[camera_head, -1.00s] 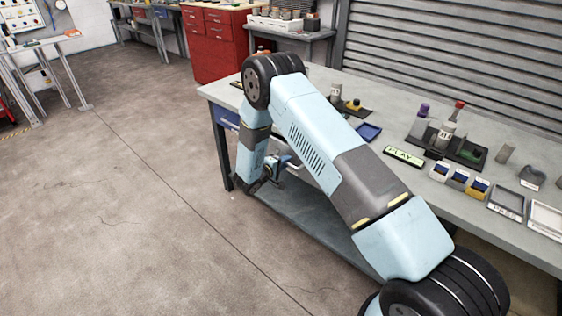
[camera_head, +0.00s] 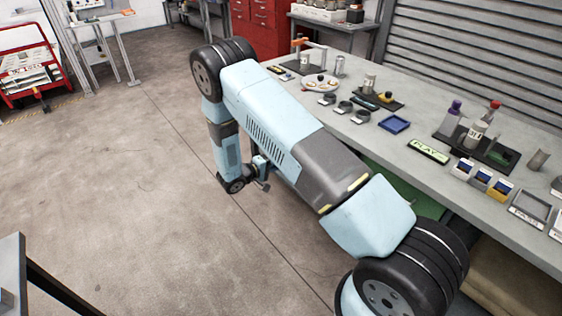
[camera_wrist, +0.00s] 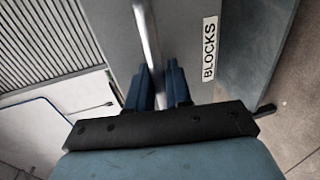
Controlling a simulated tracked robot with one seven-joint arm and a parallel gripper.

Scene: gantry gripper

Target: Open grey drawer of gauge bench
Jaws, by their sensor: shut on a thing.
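The gauge bench (camera_head: 425,108) runs along the right in the head view. In the wrist view a grey drawer front (camera_wrist: 178,45) carries a BLOCKS label (camera_wrist: 209,48) and a metal bar handle (camera_wrist: 147,40). My gripper (camera_wrist: 160,88) is shut on this handle, with one blue finger on each side of it. In the head view my gripper (camera_head: 262,180) is low beside the bench's front, and my arm hides the drawer. I cannot tell how far out the drawer is.
A green panel (camera_head: 415,196) shows under the bench top. Gauges, trays and small boxes stand on the bench, including a blue tray (camera_head: 395,123). A grey table corner (camera_head: 12,270) is at the lower left. The floor (camera_head: 130,190) left of my arm is clear.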

